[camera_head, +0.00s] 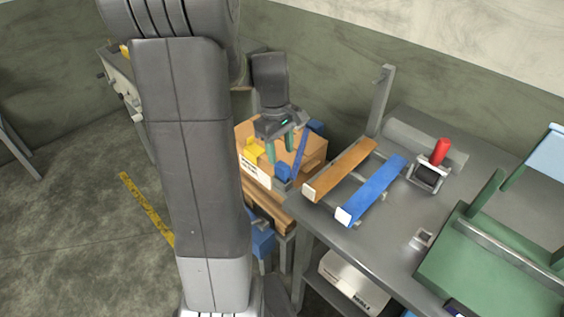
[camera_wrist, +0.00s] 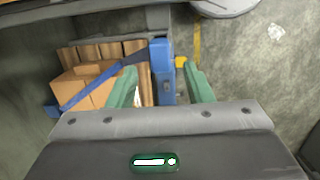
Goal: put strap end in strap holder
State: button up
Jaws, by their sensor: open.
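My gripper (camera_head: 280,154) is open above the near side of a cardboard box stack, its two green fingers pointing down. In the wrist view the fingers (camera_wrist: 160,70) stand apart, with an upright blue piece (camera_wrist: 162,85) showing between them. I cannot tell its depth relative to the fingertips. A dark blue strap (camera_wrist: 100,78) runs diagonally over the cardboard box (camera_wrist: 75,92) to that piece. In the head view the strap (camera_head: 299,155) shows right of the fingers, with a blue block (camera_head: 283,172) below them. Which blue part is the strap end or holder is unclear.
The boxes stand on a wooden pallet (camera_head: 268,207). A grey workbench (camera_head: 395,222) at right carries an orange bar (camera_head: 340,170), a blue bar (camera_head: 371,190), a red-handled device (camera_head: 440,151) and a green machine (camera_head: 480,265).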

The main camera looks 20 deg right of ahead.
jog(key=r, duration=0.5)
jog(key=shift+w+a+r, duration=0.15)
jog(key=shift+w+r, duration=0.2)
jog(key=shift+r, duration=0.05)
